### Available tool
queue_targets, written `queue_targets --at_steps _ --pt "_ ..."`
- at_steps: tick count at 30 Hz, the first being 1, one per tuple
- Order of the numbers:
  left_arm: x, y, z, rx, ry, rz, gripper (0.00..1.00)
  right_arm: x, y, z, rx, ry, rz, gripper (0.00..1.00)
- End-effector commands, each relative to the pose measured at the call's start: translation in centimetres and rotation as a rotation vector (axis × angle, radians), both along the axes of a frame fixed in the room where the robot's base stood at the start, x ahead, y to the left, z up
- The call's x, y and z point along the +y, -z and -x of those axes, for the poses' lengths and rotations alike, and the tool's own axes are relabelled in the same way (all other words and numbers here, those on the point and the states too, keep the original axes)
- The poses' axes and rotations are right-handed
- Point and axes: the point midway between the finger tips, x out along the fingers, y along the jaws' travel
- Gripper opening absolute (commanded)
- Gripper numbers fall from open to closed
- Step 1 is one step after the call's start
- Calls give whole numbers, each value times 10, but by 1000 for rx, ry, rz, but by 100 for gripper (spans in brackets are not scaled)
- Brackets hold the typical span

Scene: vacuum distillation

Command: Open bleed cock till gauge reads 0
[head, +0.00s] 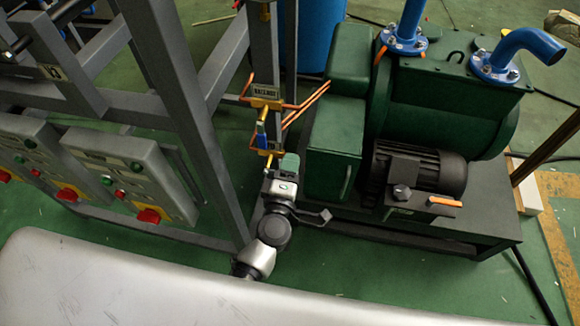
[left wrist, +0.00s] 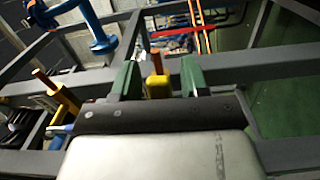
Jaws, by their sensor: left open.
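My left gripper (head: 283,164) is just below a small valve on the grey upright post in the head view. The valve has a blue handle (head: 262,134) and yellow-brass fittings with copper tubes. In the left wrist view, my left gripper's green fingers (left wrist: 160,80) stand apart. A yellow fitting (left wrist: 157,87) with a copper stub shows between them, with gaps on both sides; I cannot tell its depth. Another yellow fitting (left wrist: 66,101) and a blue handle (left wrist: 61,130) are at the left. I cannot make out a gauge dial. My right gripper is not in view.
A dark green pump (head: 420,100) with blue pipes (head: 527,44) stands right of the post. Control panels (head: 130,172) with red knobs are on the left frame. A blue drum (head: 308,35) is behind. Green floor is open at lower right.

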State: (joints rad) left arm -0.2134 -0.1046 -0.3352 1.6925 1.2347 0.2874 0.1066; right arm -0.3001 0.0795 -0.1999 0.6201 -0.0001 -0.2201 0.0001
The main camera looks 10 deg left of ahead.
Motion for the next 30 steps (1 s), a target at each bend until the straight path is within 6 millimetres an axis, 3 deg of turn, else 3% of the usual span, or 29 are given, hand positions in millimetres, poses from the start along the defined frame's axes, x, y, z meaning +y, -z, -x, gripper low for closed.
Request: queue_targets --at_steps 3,12,23,30 --pt "0 0 0 0 0 0 42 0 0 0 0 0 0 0" --pt "0 0 0 0 0 -1 0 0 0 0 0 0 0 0" --pt "0 1 1 0 0 -21 0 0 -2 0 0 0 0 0" --pt "1 6 1 0 0 -129 0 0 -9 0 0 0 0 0"
